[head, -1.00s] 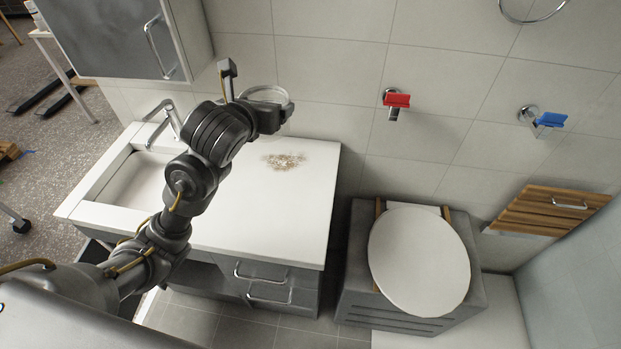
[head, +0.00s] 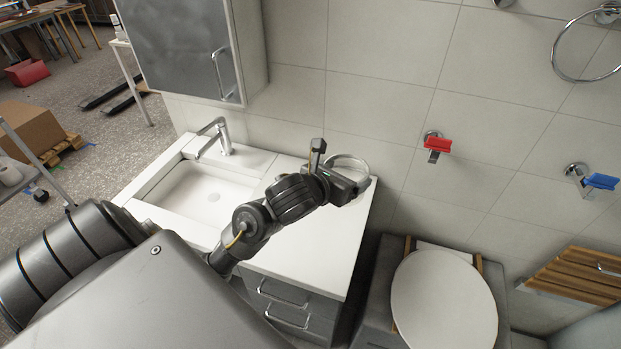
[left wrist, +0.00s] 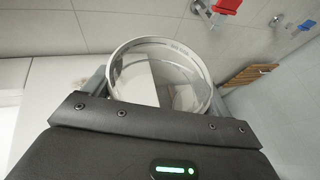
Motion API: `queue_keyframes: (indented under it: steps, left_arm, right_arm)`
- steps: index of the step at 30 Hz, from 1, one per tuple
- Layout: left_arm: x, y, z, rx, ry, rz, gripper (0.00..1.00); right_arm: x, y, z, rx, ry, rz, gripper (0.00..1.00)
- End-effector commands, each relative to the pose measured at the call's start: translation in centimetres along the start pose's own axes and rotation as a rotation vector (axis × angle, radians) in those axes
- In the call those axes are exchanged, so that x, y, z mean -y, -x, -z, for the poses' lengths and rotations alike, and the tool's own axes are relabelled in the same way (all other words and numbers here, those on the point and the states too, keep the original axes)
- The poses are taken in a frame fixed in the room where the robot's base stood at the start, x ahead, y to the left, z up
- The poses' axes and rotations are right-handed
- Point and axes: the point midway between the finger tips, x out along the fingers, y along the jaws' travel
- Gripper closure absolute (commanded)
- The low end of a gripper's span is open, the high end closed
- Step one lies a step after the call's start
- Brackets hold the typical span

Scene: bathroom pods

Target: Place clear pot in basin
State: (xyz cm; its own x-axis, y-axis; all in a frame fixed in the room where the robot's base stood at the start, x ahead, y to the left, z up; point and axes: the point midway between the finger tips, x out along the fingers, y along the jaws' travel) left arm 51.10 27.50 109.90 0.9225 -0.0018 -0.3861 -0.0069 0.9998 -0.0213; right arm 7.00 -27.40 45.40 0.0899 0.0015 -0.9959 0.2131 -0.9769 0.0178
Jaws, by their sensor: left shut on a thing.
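The clear pot (left wrist: 160,52) is a round transparent vessel, seen from above in the left wrist view between the two fingers. Its rim (head: 347,160) also shows in the head view, just beyond my left gripper (head: 340,175). My left gripper is shut on the pot and holds it over the right part of the white counter. The white rectangular basin (head: 205,195) is at the left end of the counter, empty, with a chrome faucet (head: 218,138) behind it. The pot is to the right of the basin. My right gripper is not in view.
A grey wall cabinet (head: 185,45) hangs above the basin. Red (head: 438,144) and blue (head: 600,181) wall fittings are at the right. A toilet with a white lid (head: 444,300) stands right of the counter (head: 315,255). Counter space beside the basin is clear where visible.

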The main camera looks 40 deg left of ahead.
Motion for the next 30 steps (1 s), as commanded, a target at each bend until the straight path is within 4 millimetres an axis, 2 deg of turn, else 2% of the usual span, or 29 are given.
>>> queue_keyframes:
  steps: [1,3,6,12,15,22,30]
  left_arm:
    - [-0.7,1.0,1.5,-0.010,0.007,0.000,0.46]
    - [-1.7,2.2,3.3,-0.008,-0.002,0.001,0.46]
    - [-2.7,3.8,5.2,-0.004,-0.012,0.009,0.46]
    - [-3.5,6.3,7.4,-0.001,-0.039,0.038,0.46]
    - [-3.6,6.8,7.9,0.001,-0.049,0.048,0.46]
    - [-3.8,6.5,8.3,0.004,-0.052,0.054,0.46]
    - [-5.4,3.7,8.9,0.007,-0.060,0.056,0.46]
  right_arm:
    - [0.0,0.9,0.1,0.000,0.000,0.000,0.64]
    - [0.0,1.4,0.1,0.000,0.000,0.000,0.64]
    - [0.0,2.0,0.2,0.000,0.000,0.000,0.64]
    - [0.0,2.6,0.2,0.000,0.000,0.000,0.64]
    - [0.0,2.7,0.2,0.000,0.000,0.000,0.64]
    - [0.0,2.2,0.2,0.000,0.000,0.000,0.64]
    - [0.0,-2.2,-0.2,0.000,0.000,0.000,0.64]
